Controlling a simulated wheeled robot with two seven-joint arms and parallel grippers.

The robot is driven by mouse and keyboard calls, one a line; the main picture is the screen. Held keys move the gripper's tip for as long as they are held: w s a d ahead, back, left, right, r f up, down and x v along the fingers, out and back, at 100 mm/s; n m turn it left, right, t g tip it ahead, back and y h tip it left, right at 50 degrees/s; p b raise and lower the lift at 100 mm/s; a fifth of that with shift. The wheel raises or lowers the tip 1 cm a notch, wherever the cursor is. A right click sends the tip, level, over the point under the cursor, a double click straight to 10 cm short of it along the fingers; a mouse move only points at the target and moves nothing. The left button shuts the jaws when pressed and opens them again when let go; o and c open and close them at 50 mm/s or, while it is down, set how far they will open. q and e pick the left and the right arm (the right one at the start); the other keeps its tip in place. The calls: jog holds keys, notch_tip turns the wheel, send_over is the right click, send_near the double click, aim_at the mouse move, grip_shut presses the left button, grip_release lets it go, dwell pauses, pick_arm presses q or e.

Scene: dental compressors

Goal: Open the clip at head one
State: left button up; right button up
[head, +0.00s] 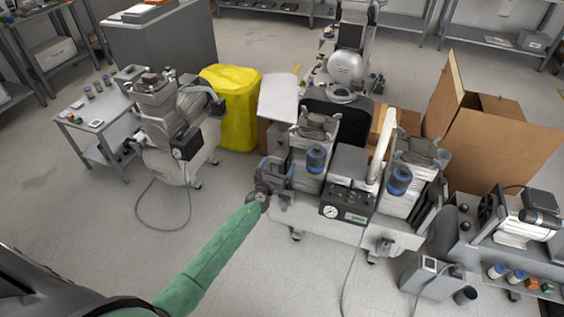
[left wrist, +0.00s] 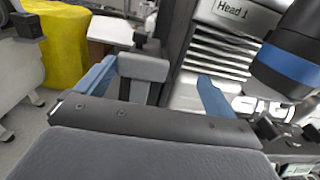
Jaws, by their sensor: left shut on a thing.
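Head one of the compressor (head: 311,130), a finned grey block, stands on the left of the white twin-head compressor. In the left wrist view its finned side carries a "Head 1" label (left wrist: 232,8). My left gripper (head: 274,170) is at the left side of this head. In the left wrist view its blue fingers (left wrist: 158,74) stand either side of a grey clip (left wrist: 143,68), and it is shut on it. The clip's lower part is hidden behind my gripper body, and how far it is open cannot be told. My right gripper is out of view.
A blue-banded canister (head: 316,158) stands close right of the fins, also seen in the left wrist view (left wrist: 290,62). A gauge panel (head: 346,205) sits at the compressor's front. A yellow covered bin (head: 232,105) stands behind left.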

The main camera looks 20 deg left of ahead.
aim_at(280, 163)
pick_arm(q)
jog(key=shift+s+d, duration=0.2)
jog(key=shift+s, duration=0.45)
jog(key=shift+s+d, duration=0.15)
jog(key=shift+s, duration=0.5)
jog(key=shift+s+a, duration=0.3)
jog(key=shift+s, duration=0.35)
jog(key=shift+s+a, duration=0.15)
jog(key=shift+s, duration=0.85)
jog(key=shift+s+a, duration=0.15)
jog(key=shift+s, duration=0.8)
jog(key=shift+w, duration=0.1)
